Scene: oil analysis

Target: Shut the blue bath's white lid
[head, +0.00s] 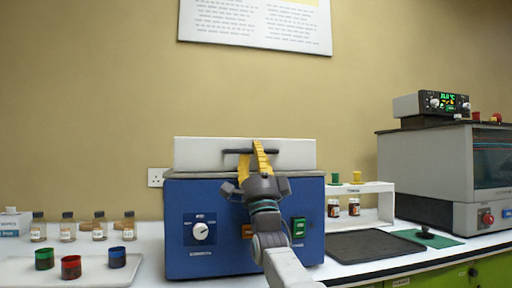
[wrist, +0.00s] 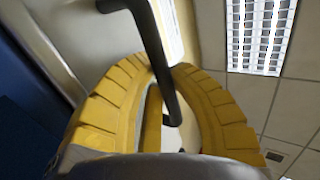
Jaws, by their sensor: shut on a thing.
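The blue bath (head: 185,250) stands on the white counter, with a dial and a green switch on its front. Its white lid (head: 205,152) shows as a pale slab above the blue body, with a dark handle (head: 232,151) facing me. I cannot tell its exact angle. My gripper (head: 260,151) reaches up over the bath's front, its yellow fingers around the handle. In the wrist view, the dark bar of the handle (wrist: 152,40) passes between the curved yellow fingers (wrist: 165,85), which are shut on it. My gripper hides part of the bath's front and lid.
Open-topped green, red (head: 71,268) and blue cups stand at the left front, with several capped bottles (head: 68,228) behind. Right of the bath are a dark mat (head: 365,246), a white shelf (head: 385,205) and a large grey machine (head: 425,170).

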